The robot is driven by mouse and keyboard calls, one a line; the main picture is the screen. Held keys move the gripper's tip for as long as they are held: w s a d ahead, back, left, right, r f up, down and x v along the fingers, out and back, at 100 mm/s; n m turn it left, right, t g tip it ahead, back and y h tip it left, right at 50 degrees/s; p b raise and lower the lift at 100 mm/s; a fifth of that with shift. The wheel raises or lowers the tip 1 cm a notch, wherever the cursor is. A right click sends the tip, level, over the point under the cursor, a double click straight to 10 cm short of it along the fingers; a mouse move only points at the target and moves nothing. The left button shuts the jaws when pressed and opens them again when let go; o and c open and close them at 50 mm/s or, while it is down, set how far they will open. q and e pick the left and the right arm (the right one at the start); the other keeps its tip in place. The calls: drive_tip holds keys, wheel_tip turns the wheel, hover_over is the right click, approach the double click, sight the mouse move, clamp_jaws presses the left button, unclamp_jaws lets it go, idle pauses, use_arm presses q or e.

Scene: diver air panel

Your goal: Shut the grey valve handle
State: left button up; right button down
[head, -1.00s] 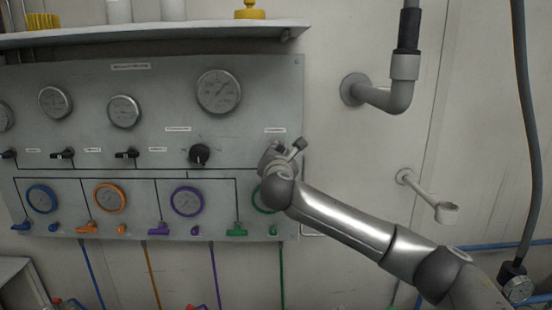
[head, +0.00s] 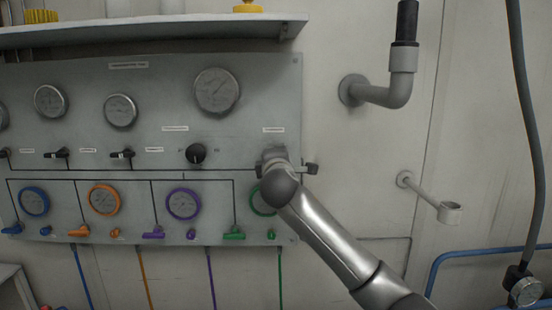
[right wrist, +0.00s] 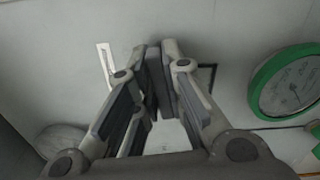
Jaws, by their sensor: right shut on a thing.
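My right gripper (head: 270,155) is at the right end of the grey panel, just under a small white label (head: 273,130) and above the green-ringed gauge (head: 262,200). In the right wrist view my two fingers (right wrist: 158,70) are brought together close to the panel face, shut on the grey valve handle. The handle is almost wholly hidden by my fingers and wrist, so its angle cannot be made out. The green gauge also shows in the right wrist view (right wrist: 290,83), right of the fingers. My left gripper is not in view.
The panel (head: 90,75) carries several gauges, black knobs (head: 196,154) and coloured valves, including a green one (head: 234,234). A shelf (head: 150,30) overhangs it.

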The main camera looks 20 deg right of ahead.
drive_tip(key=shift+f+m+b, duration=0.2)
drive_tip(key=shift+m+b, duration=0.1)
drive_tip(key=shift+m, duration=0.6)
drive_tip(key=c, duration=1.5)
unclamp_jaws()
drive_tip(key=shift+r, duration=0.1)
drive_tip(key=v, duration=1.2)
